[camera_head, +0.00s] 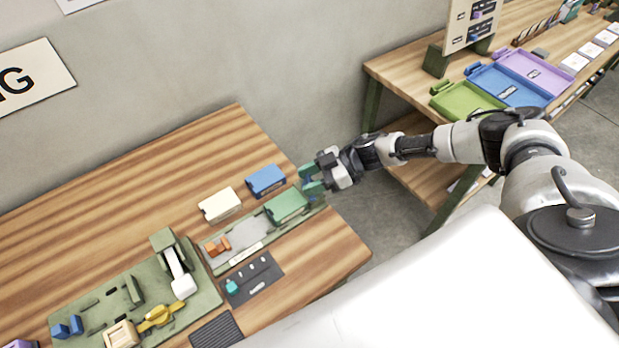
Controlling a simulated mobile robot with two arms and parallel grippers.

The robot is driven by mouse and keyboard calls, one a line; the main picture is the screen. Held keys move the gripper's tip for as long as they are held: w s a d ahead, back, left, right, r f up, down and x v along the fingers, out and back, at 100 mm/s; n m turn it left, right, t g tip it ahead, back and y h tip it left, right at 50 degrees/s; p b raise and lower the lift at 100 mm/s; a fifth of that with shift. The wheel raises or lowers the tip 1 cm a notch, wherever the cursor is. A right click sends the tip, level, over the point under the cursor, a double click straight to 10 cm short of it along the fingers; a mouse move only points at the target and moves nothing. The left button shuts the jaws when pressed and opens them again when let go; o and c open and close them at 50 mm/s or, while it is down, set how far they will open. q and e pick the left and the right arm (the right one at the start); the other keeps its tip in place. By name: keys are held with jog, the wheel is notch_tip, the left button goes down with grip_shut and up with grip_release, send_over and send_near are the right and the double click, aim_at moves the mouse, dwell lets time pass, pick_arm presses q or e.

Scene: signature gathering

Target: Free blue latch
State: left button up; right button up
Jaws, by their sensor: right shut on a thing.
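My right gripper (309,181) is at the right end of a long green-grey tray (262,240) on the near wooden table. Its two greenish fingers are closed on a small blue part, which seems to be the blue latch; the part is mostly hidden between the fingers. A green box (287,205) sits on the right part of the tray, just left of the gripper. A blue box (265,180) stands behind the tray, beside a cream box (220,204). My left gripper is out of view.
Orange blocks (217,246) lie at the tray's left. A dark plate (252,279) with small parts lies in front. A green fixture board (100,305) is at left. A second table (405,75) holds green, blue and purple trays. The near table's right corner is bare.

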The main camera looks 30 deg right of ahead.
jog(key=n+g+b, duration=0.1)
jog(key=n+g, duration=0.1)
jog(key=shift+f+g, duration=0.1)
jog(key=shift+g, duration=0.2)
jog(key=shift+n+g+b, duration=1)
jog(key=shift+n+g, duration=0.2)
jog(key=shift+n, duration=0.1)
jog(key=shift+g, duration=0.3)
jog(key=o, duration=0.9)
